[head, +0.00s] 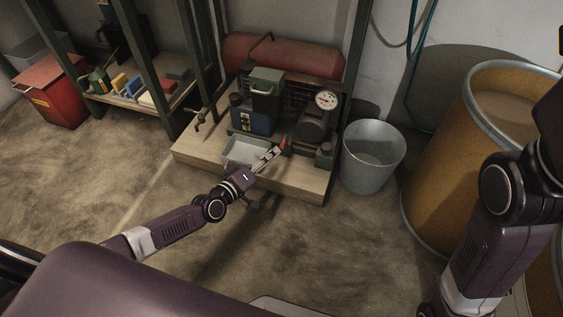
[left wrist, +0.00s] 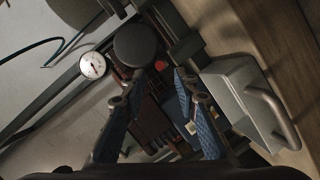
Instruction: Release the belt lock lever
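A small red lever-like part (head: 283,144) sits at the front of the machine (head: 312,122) on the wooden platform. I take it to be the belt lock lever; its exact position is hard to tell. My left gripper (head: 271,155) reaches to just beside it, its fingertips close to the red part. In the left wrist view, my left gripper (left wrist: 154,88) has its blue-padded fingers apart with nothing seen between them. A red spot (left wrist: 161,65) shows just beyond the fingertips. Whether they touch it cannot be told. My right gripper is out of view.
A grey tray (head: 245,151) lies on the platform by my left gripper. A pressure gauge (head: 326,99) and dark motor stand behind. A metal bucket (head: 372,156) and yellow drum (head: 440,150) stand at right. A shelf frame (head: 160,108) is at left. Floor in front is clear.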

